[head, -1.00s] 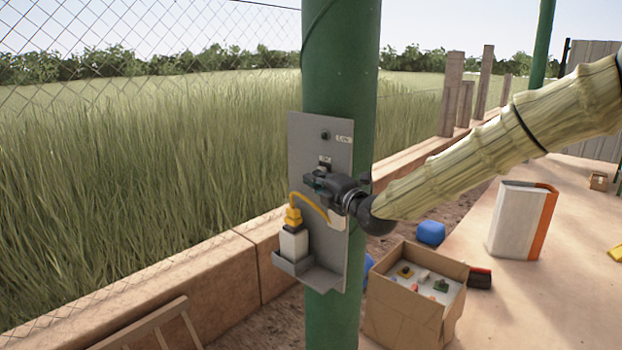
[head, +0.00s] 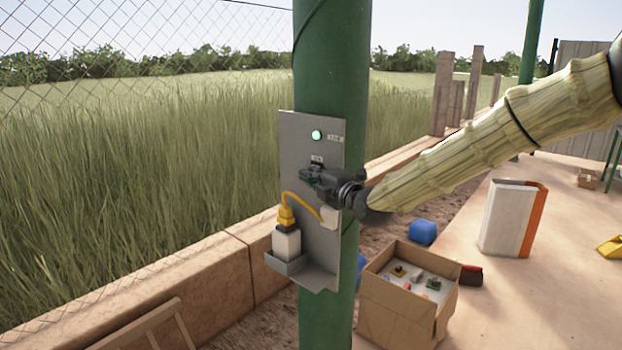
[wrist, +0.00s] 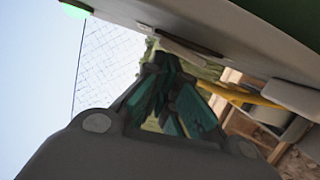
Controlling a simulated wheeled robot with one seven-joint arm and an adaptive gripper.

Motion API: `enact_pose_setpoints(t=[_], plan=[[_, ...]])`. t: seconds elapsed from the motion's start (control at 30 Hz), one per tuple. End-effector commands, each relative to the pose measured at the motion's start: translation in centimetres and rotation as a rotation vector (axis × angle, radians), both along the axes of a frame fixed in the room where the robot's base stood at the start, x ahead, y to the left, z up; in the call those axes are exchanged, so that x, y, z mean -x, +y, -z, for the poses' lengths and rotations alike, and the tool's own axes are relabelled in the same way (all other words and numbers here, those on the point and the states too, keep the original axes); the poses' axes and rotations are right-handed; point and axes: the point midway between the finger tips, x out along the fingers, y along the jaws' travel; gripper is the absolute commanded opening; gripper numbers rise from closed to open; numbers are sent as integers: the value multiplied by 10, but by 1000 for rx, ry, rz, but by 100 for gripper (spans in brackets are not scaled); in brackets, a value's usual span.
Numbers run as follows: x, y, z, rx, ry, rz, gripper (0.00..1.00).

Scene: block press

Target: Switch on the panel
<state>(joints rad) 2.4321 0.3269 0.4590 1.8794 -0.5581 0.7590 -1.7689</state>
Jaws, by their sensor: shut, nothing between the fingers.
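The grey panel (head: 297,140) is fixed to a green post. A round lamp (head: 316,135) near its top glows pale green; the same green glow shows at the upper left of the wrist view (wrist: 75,11). Below the lamp is a small switch with a label (head: 317,160), partly hidden by my gripper. My gripper (head: 306,172) is shut and empty, with its fingertips at the panel just below that label. In the wrist view the fingers (wrist: 160,62) reach close to the panel face. I cannot tell whether they touch the switch.

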Motion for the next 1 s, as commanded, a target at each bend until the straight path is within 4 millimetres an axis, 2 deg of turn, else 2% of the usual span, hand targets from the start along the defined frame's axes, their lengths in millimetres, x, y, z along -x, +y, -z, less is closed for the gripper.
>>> enact_pose_setpoints(t=[0.27, 0.5, 1.0], plan=[[5, 7, -1, 1, -2, 0, 0], [22, 27, -3, 3, -2, -2, 0], [75, -4, -7, 1, -2, -9, 0]])
